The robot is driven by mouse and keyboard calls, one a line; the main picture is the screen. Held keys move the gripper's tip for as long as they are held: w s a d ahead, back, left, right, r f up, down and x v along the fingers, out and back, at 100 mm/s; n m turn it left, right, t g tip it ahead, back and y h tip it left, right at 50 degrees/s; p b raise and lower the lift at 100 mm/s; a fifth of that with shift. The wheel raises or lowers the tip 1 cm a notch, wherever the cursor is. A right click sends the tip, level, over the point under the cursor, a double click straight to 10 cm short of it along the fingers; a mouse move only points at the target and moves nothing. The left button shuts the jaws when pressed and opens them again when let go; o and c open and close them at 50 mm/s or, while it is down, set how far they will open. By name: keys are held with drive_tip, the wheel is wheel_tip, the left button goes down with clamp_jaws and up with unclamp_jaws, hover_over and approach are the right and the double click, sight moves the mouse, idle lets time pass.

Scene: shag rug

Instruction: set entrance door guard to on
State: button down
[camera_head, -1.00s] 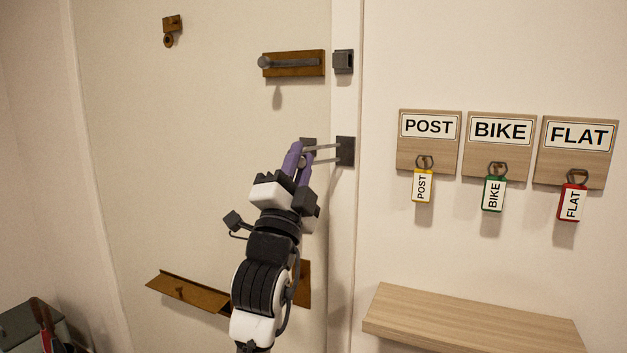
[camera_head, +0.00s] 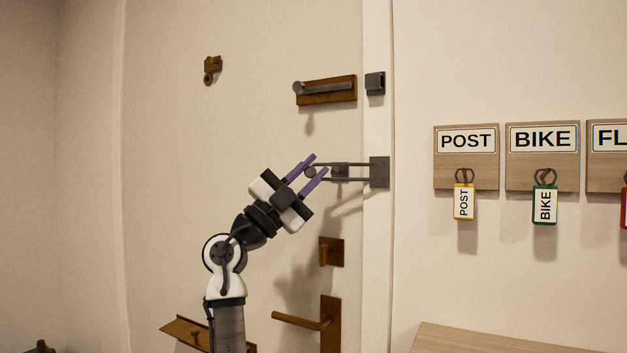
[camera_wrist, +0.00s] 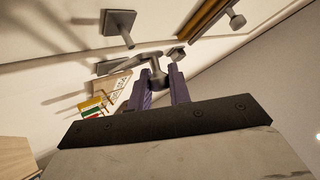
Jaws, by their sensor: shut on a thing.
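The entrance door guard is a grey looped bar (camera_head: 354,179) running left from a dark plate (camera_head: 379,172) on the door frame, with a round knob (camera_head: 310,172) at its free end. A small dark stud plate (camera_head: 340,170) is on the door, behind the bar in this view. My gripper (camera_head: 316,164) has its purple fingers at the free end. In the wrist view the knob (camera_wrist: 157,79) sits between the fingertips, and my gripper (camera_wrist: 161,75) is shut on the guard. Whether the bar is over the stud, I cannot tell.
A bolt (camera_head: 325,90) is above the guard, with its catch (camera_head: 375,83) on the frame. A brown door handle (camera_head: 329,325) and turn knob (camera_head: 331,251) are below. POST (camera_head: 464,201) and BIKE (camera_head: 544,205) keys hang right, above a wooden shelf (camera_head: 470,340).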

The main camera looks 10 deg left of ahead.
drive_tip(key=shift+w+a+r+m+g+h+p, duration=0.1)
drive_tip(key=shift+w+m+g+h+p, duration=0.3)
drive_tip(key=shift+g, duration=0.25)
drive_tip(key=shift+w+a+m+g+h+p, duration=0.1)
drive_tip(key=shift+w+m+g+h+p, duration=0.2)
drive_tip(key=shift+g+h, duration=0.35)
drive_tip(key=shift+w+a+r+m+g+h+p, duration=0.1)
drive_tip(key=shift+w+m+g+h+p, duration=0.25)
drive_tip(key=shift+g, duration=0.35)
drive_tip(key=shift+w+f, duration=0.1)
drive_tip(key=c, duration=1.3)
unclamp_jaws()
drive_tip(key=shift+c, duration=0.2)
drive_tip(key=b+v, duration=0.2)
drive_tip(key=v, duration=1.1)
drive_tip(key=shift+a+f+b, duration=0.25)
drive_tip(key=shift+a+b, duration=0.05)
drive_tip(key=shift+b, duration=0.05)
